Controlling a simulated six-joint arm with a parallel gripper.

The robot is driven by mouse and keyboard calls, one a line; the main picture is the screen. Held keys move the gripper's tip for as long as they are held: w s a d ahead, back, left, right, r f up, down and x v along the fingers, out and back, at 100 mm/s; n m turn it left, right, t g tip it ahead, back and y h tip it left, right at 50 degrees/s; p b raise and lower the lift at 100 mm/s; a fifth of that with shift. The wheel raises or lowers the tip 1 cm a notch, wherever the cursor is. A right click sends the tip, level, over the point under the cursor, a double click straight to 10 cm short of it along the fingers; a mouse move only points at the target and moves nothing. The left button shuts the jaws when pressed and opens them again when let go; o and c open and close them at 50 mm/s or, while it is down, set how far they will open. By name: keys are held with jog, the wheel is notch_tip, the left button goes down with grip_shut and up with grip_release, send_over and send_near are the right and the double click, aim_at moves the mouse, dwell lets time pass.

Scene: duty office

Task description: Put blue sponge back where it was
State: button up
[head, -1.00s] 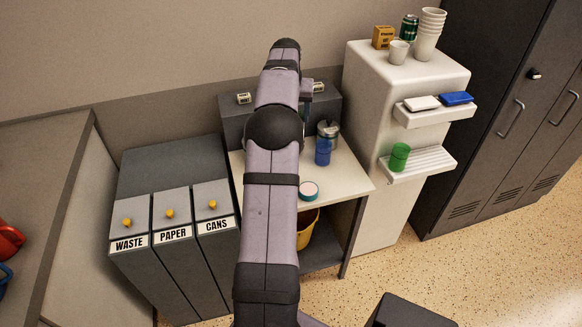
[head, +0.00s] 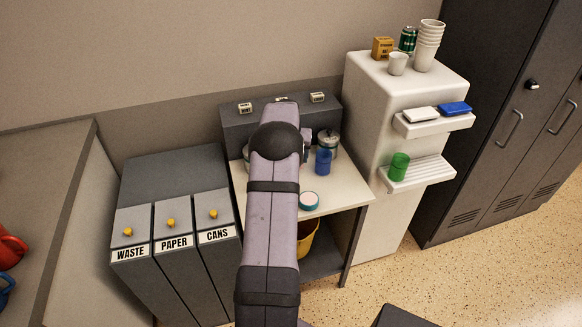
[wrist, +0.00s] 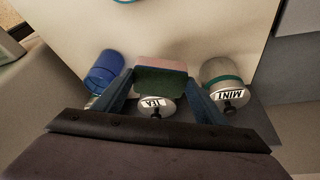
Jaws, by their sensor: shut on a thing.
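My gripper (wrist: 161,88) is shut on a block with a pink top and a green side (wrist: 161,78), which looks like a sponge, in the wrist view. It is held between the fingertips, close to a canister labelled TEA (wrist: 152,104); whether they touch I cannot tell. In the head view my arm hides the held block and most of the gripper. A flat blue block (head: 455,108), which may be the blue sponge, lies on the upper ledge (head: 432,127) of the white unit, beside a flat white block (head: 421,115).
A blue cup (wrist: 103,72) and a canister labelled MINT (wrist: 222,72) flank the gripper. A small round tin (head: 309,201) sits on the table (head: 340,187). A green cup (head: 399,166) stands on the lower ledge. Labelled bins (head: 172,225) stand left.

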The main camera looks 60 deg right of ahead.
jog(key=shift+f+p, duration=0.45)
jog(key=shift+f, duration=2.5)
jog(key=shift+f, duration=0.15)
jog(key=o, duration=1.1)
